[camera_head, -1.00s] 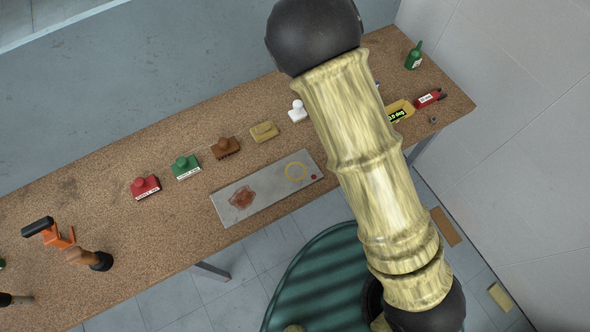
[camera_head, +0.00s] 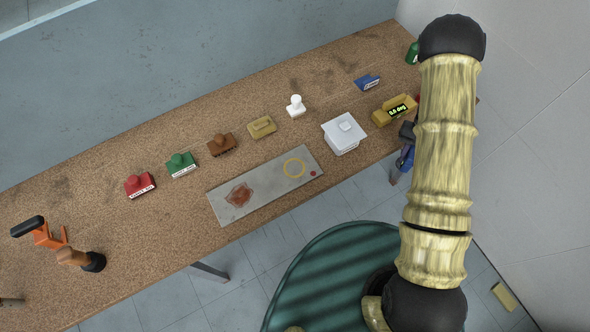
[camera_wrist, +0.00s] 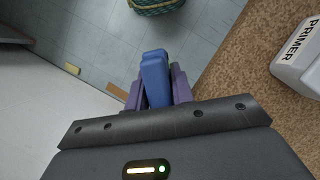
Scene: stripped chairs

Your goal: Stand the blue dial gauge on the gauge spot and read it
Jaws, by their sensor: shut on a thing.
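My gripper (camera_wrist: 157,88) is shut on a blue thing (camera_wrist: 155,66), taken to be the blue dial gauge; no dial face shows in the wrist view. In the head view, my gripper (camera_head: 406,147) and the blue gauge (camera_head: 404,160) are at the table's front edge, partly hidden by my arm. The gauge is well to the right of the gauge spot, a yellow ring (camera_head: 285,169) on a grey metal plate (camera_head: 262,194). The ring is empty.
A white PRIMER box (camera_head: 343,135) stands between my gripper and the plate; it also shows in the wrist view (camera_wrist: 298,62). A yellow block with a lit display (camera_head: 381,116), a blue labelled block (camera_head: 367,83) and several stamp-like blocks line the wooden table (camera_head: 120,235).

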